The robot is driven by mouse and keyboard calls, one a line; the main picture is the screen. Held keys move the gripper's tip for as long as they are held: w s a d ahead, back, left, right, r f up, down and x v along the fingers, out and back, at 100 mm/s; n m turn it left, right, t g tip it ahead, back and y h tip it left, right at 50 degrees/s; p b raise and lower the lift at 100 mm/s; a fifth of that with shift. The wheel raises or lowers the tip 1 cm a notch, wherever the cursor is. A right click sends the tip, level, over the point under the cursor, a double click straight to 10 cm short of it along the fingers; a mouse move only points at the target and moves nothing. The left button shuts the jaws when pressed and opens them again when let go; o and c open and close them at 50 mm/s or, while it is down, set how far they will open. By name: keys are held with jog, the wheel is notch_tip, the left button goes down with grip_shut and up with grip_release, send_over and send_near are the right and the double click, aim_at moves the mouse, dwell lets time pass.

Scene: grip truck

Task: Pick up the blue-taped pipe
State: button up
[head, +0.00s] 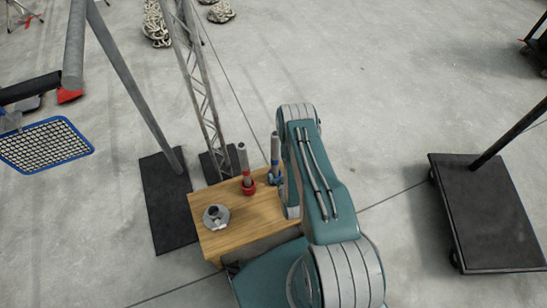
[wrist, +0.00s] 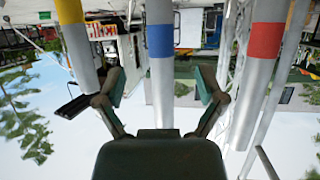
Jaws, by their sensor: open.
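The blue-taped pipe (wrist: 161,85) is a grey upright tube with a blue band. In the wrist view, which looks upside down, it runs between the two spread fingers of my gripper (wrist: 160,86), with a gap on both sides. The palm hides one end. I cannot tell how far it is from the fingers. In the head view the blue-taped pipe (head: 275,150) stands at the right of a wooden table (head: 235,235), beside my arm. My gripper is hidden there behind the arm.
A yellow-taped pipe (wrist: 78,45) is on the other side. A lattice truss (head: 203,90) rises behind the table. A black cart (head: 487,215) stands right, with clear floor between.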

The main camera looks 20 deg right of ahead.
aim_at(276, 163)
jog(key=x, duration=0.9)
jog(key=shift+w+r, duration=0.1)
grip_shut()
